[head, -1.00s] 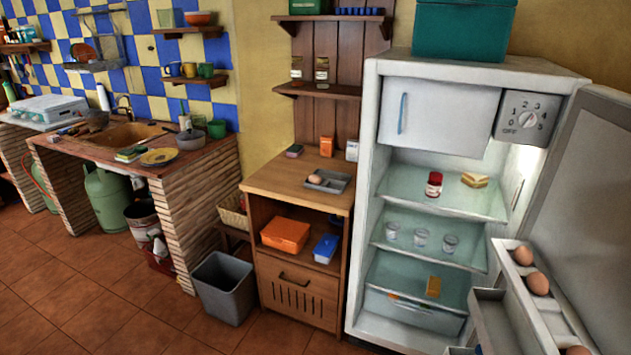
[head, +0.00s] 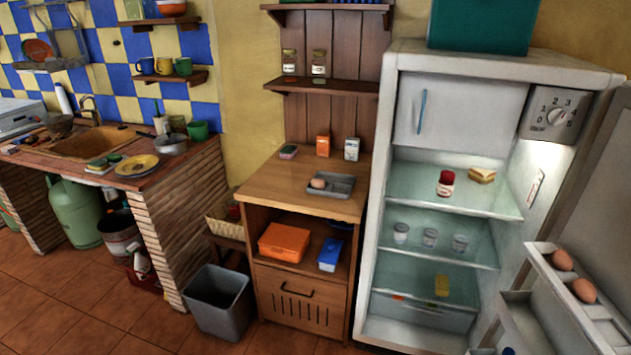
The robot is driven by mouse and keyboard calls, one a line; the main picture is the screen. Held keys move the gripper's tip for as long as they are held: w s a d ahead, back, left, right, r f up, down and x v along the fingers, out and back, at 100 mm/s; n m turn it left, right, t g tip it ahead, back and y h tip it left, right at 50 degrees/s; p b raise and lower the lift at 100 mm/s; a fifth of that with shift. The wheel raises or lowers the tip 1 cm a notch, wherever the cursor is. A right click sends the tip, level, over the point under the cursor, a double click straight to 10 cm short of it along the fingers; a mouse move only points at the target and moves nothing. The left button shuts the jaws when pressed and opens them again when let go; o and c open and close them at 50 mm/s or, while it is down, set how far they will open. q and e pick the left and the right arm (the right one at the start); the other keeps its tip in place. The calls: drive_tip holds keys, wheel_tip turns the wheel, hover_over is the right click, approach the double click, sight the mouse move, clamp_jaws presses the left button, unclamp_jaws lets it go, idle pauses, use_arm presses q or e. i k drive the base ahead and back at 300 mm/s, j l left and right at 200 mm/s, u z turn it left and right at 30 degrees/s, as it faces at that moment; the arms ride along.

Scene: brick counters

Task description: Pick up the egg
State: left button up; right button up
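One egg (head: 318,183) lies in a small grey tray (head: 342,186) on top of the wooden cabinet (head: 277,197). More brown eggs, an upper one (head: 562,260) and a lower one (head: 584,290), sit in the door rack (head: 560,275) of the open fridge at the right. Neither of my grippers shows in the head view.
The open fridge (head: 372,215) stands right of the cabinet, its door (head: 605,190) swung out to the right. A grey bin (head: 218,300) stands on the floor left of the cabinet. An orange box (head: 284,242) and a blue box (head: 330,254) lie on the cabinet's shelf.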

sight(318, 184)
drive_tip(key=i+j+z, duration=0.1)
drive_tip(key=j, duration=0.3)
drive_tip(key=i+j+z, duration=0.1)
drive_tip(key=i+j, duration=0.15)
drive_tip(key=j, duration=0.15)
drive_tip(key=i+j+z, duration=0.1)
drive_tip(key=j, duration=0.35)
drive_tip(key=i+j+z, duration=0.1)
drive_tip(key=j, duration=0.35)
drive_tip(key=i+j+z, duration=0.1)
drive_tip(key=j, duration=0.35)
drive_tip(key=i+j+z, duration=0.1)
drive_tip(key=j, duration=0.35)
drive_tip(key=i, duration=0.1)
